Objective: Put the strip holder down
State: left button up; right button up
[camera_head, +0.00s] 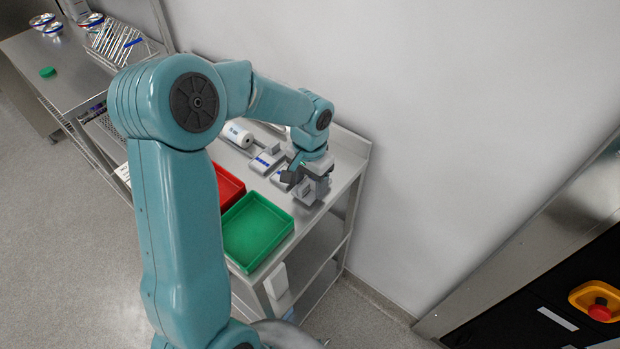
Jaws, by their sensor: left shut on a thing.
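My left arm comes in from the left and reaches over the steel table. My left gripper (307,178) is at the table's right end and is shut on a small grey piece, which I take to be the strip holder (305,192). The jaws hide part of it. It is low, close over or on the table top; I cannot tell whether it touches. My right gripper is not in view.
A grey block with a blue band (264,161) and a white bottle (237,134) stand left of the gripper. A green tray (254,232) and a red tray (228,186) are in front. The wall is close behind. A red emergency button (600,312) is at right.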

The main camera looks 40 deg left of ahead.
aim_at(310, 188)
pick_arm(q)
jog(key=shift+a, duration=0.1)
jog(key=shift+w, duration=0.1)
jog(key=shift+f+b, duration=0.5)
jog(key=shift+f, duration=0.1)
jog(key=o, duration=1.3)
jog(key=shift+o, duration=0.2)
jog(key=shift+r, duration=0.1)
notch_tip(310, 188, up, 16)
jog(key=shift+r, duration=0.15)
